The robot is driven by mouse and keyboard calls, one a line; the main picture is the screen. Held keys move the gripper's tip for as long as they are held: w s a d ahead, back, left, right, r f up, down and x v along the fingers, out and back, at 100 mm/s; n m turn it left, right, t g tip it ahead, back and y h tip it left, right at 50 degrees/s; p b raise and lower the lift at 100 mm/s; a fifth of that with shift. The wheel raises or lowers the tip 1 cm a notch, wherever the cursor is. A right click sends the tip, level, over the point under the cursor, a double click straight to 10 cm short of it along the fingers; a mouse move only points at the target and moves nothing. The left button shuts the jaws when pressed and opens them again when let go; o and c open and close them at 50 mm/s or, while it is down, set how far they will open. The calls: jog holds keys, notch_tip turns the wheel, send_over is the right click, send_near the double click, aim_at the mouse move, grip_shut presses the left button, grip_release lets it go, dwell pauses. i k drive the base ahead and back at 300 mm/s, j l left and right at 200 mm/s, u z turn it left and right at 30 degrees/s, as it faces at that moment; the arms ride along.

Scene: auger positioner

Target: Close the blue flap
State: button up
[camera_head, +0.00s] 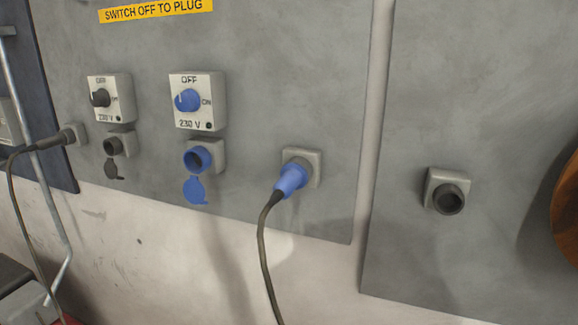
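The blue flap (195,191) hangs open below the blue socket (198,160), on the grey wall panel. The socket's round mouth is uncovered and looks empty. To the right, a blue plug (291,180) on a dark cable sits in another grey socket (312,166). My gripper is not in view.
A smaller switch box (109,98) and a black socket (116,146) with a hanging dark flap (113,171) are at left. The dark cable (264,250) hangs below the blue plug. A grey outlet (446,192) is on the right panel. A metal pipe (42,165) runs at far left.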

aim_at(194, 191)
jog(key=k+j+z, duration=0.15)
jog(key=j+z, duration=0.3)
jog(key=k+j+z, duration=0.25)
jog(key=z, duration=0.2)
jog(key=j+z, duration=0.2)
